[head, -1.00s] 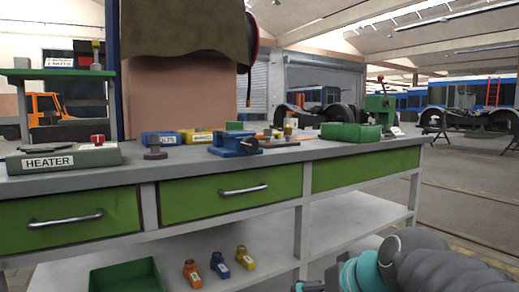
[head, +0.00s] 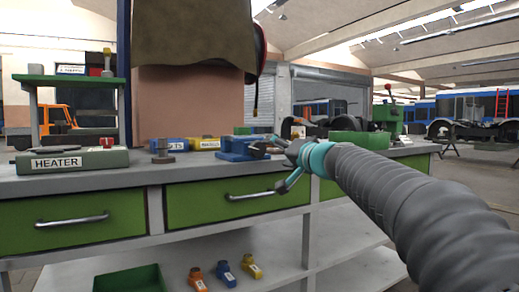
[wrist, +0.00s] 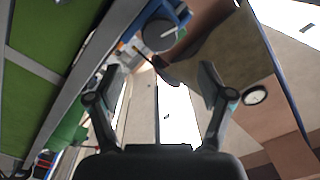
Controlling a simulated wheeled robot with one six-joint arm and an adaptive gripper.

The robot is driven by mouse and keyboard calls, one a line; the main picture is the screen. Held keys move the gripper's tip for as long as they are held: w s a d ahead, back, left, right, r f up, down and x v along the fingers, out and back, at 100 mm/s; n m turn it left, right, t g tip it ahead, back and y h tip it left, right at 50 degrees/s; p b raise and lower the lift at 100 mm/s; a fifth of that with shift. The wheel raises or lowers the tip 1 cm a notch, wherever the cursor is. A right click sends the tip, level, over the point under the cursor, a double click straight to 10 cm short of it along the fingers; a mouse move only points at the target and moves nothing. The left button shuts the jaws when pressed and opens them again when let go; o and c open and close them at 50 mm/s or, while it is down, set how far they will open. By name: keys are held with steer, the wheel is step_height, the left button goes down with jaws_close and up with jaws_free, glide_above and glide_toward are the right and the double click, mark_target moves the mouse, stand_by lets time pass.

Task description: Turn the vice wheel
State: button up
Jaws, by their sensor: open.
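The blue vice (head: 238,148) stands on the grey bench top, near its front edge. In the wrist view the vice (wrist: 179,12) is at the top, with its round grey wheel (wrist: 160,34) facing the camera. In the head view the wheel is small and hard to make out beside my gripper. My gripper (head: 274,164) is just right of the vice at bench-edge height. In the wrist view my gripper (wrist: 160,72) is open with nothing between its fingers, and the wheel appears beyond the fingertips, apart from them.
A heater box (head: 70,160) is at the left of the bench. A yellow box (head: 205,144) and a blue box stand behind the vice. A green bin (head: 358,138) and green machine (head: 388,115) are to the right. Green drawers (head: 235,198) with handles lie below.

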mark_target(261, 149)
steer(key=p+x, duration=0.3)
steer(key=x, duration=0.7)
steer(key=shift+w+a, duration=0.3)
steer(key=c, duration=1.2)
